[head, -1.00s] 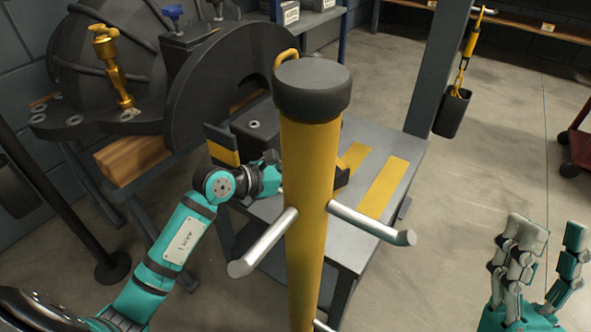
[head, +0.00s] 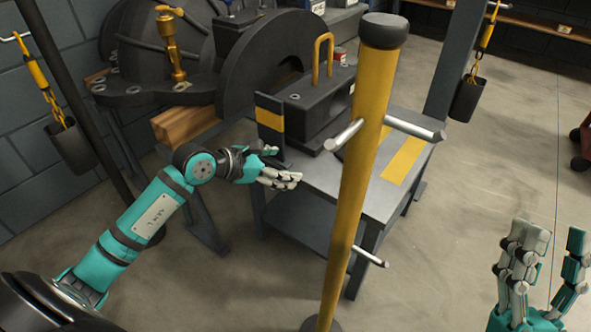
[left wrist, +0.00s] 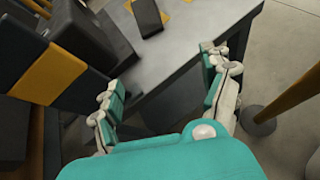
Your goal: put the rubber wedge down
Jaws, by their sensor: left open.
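A small dark block (left wrist: 148,17), which looks like the rubber wedge, lies on the grey table top (left wrist: 185,50) near the casing in the left wrist view. In the head view I cannot make it out; the yellow post covers that part of the table. My left gripper (head: 284,165) is open and empty at the table's near left edge, its fingers apart, and it also shows in the left wrist view (left wrist: 163,78). The block is beyond the fingertips, apart from them. My right gripper (head: 540,262) is open and empty above the floor at the lower right.
A yellow post (head: 350,190) with metal pegs stands in front of the table. A dark block with a yellow handle (head: 310,105) and a yellow-banded upright plate (head: 270,122) stand on the table. The large casing (head: 275,65) is behind at left.

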